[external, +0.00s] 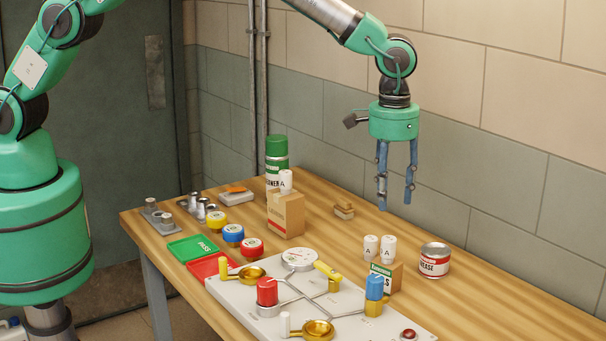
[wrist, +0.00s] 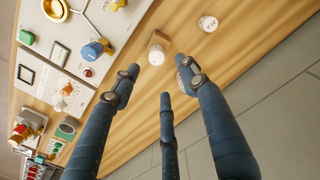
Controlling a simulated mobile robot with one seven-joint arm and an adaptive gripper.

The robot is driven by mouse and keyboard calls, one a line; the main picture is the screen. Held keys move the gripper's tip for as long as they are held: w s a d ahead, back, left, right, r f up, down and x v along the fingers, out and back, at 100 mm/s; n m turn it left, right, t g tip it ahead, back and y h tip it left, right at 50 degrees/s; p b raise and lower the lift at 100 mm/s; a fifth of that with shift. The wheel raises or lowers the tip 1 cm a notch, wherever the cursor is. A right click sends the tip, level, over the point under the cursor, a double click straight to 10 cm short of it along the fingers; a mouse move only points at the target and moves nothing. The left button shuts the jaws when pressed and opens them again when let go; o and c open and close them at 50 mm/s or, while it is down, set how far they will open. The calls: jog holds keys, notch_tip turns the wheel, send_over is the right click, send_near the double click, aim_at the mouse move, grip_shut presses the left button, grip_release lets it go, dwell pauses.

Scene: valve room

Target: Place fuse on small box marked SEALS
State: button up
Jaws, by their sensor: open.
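The small brown box marked SEALS (external: 385,280) stands on the table behind the panel's blue valve. A third such cylinder (external: 286,181) stands at the top of a larger cardboard box. My gripper (external: 396,203) is open and empty, pointing down above the table near the wall. In the wrist view the box (wrist: 158,38) lies beyond my fingers (wrist: 155,85).
A grease can (external: 434,262) stands right of the SEALS box. The valve panel (external: 340,310) fills the table's front. The larger cardboard box (external: 285,215) and a green canister (external: 277,155) stand at the back left. Bare wood lies below my gripper.

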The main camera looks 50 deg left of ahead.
jog(key=w+a+r+t, duration=0.1)
jog(key=a+r, duration=1.6)
jog(key=a, duration=0.1)
jog(key=s+a+r+t, duration=0.1)
jog(key=s+a+r, duration=0.2)
jog(key=a+r, duration=0.35)
jog(key=s+a+r, duration=0.3)
jog(key=a+r, duration=0.1)
jog(key=a, duration=0.5)
jog(key=s+a+r+n+t, duration=0.1)
jog(key=s+a+r, duration=0.2)
jog(key=s+a, duration=0.45)
jog(key=s+a+r+t, duration=0.1)
jog(key=s+a+r, duration=0.2)
jog(key=s+a, duration=0.45)
jog(key=s+a+f+t, duration=0.1)
jog(key=s+a+f, duration=0.2)
jog(key=s+a, duration=0.7)
jog(key=s, duration=0.4)
jog(key=shift+a+f+n+t, duration=0.2)
jog(key=shift+a+n+t, duration=0.1)
jog(key=shift+a+n, duration=0.1)
notch_tip(320, 180, down, 11)
jog(key=b, duration=1.1)
